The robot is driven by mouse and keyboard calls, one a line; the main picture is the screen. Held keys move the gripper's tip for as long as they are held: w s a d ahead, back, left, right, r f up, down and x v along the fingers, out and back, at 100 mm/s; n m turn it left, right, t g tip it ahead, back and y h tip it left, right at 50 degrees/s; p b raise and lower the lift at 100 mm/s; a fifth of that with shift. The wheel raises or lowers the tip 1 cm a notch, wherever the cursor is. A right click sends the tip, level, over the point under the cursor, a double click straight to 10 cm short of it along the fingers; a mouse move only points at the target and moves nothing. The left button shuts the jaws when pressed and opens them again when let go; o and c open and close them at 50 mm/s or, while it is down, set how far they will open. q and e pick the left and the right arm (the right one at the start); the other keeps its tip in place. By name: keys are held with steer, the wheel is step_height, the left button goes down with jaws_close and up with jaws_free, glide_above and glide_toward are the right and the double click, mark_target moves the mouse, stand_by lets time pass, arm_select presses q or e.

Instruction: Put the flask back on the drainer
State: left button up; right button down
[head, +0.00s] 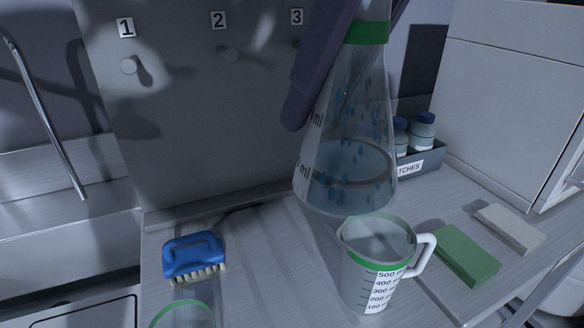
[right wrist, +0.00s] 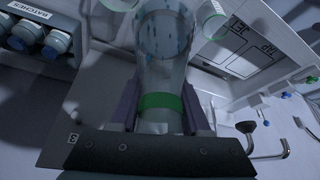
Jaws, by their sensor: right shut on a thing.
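The flask (head: 345,140) is a clear conical glass with a green band round its neck and blue drops on its wall. It hangs base down above the worktop, with its mouth beyond the top of the head view. My right gripper (right wrist: 160,108) is shut on the flask's neck, one dark finger on each side of the green band. The flask also shows in the right wrist view (right wrist: 163,55). The drainer (head: 185,110) is a grey upright board with pegs numbered 1, 2 and 3. Pegs 1 (head: 129,66) and 2 (head: 230,54) are bare; peg 3 is partly hidden. My left gripper is out of view.
A measuring jug (head: 365,275) stands below the flask. A green block (head: 465,255) and a pale block (head: 508,228) lie to its right. A blue brush (head: 193,254) and a green-rimmed glass (head: 182,318) are at the left. A labelled bottle tray (head: 425,160) stands behind.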

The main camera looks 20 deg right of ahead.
steer(key=a+f+n+b, duration=0.1)
steer(key=f, duration=0.7)
steer(key=w+a+f+n+y+b, duration=0.1)
steer(key=f+n, duration=0.1)
steer(key=f, duration=0.5)
steer(key=a+f+n+g+b, duration=0.1)
steer(key=f+b, duration=0.1)
steer(key=f, duration=0.6)
steer(key=shift+w+a+f+n+y, duration=0.2)
steer(key=shift+a+f+n+y, duration=0.1)
steer(key=shift+f+n, duration=0.1)
steer(key=shift+f, duration=0.3)
steer(key=shift+f, duration=0.1)
steer(key=shift+c, duration=1.9)
jaws_free()
